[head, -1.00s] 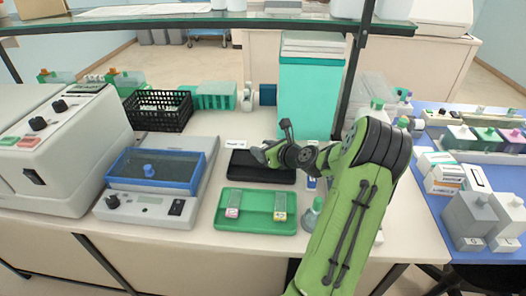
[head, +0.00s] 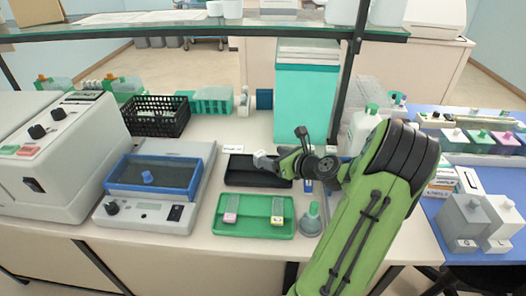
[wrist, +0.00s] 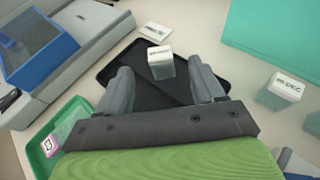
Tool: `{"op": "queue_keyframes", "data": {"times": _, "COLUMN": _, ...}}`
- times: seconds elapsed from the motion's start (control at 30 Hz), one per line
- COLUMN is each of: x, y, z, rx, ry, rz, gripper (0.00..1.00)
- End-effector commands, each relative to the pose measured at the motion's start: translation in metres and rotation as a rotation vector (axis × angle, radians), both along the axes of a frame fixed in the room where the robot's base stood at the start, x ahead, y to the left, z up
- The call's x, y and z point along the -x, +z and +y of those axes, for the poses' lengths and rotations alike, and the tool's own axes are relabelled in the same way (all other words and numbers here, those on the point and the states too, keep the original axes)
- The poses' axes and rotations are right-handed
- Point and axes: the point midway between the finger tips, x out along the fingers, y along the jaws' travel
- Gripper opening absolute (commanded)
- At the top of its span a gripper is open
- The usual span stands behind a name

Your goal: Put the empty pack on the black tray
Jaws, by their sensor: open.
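The black tray (head: 238,178) lies behind the green tray on the bench, and in the wrist view (wrist: 113,70) it fills the middle. A small whitish pack with a printed label (wrist: 160,64) is on the black tray in the wrist view, between and just beyond my fingertips. It looks upright, with a gap to each finger. My gripper (wrist: 160,80) is open above the tray.
A clear labelled container (wrist: 283,92) stands right of the black tray. A conical flask (head: 311,220), a blue-rimmed device (head: 150,190) and a tall teal box (head: 303,105) stand around.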

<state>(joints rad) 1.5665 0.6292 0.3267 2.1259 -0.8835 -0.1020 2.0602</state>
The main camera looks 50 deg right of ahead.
Motion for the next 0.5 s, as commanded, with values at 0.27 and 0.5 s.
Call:
{"op": "queue_keyframes", "data": {"times": 0.27, "x": 0.042, "y": 0.019, "z": 0.005, "rx": -0.001, "ry": 0.0, "rz": 0.0, "gripper": 0.68}}
{"op": "queue_keyframes", "data": {"times": 0.5, "x": 0.029, "y": 0.02, "z": 0.031, "rx": 0.105, "ry": 0.117, "rz": 0.066, "gripper": 0.68}}
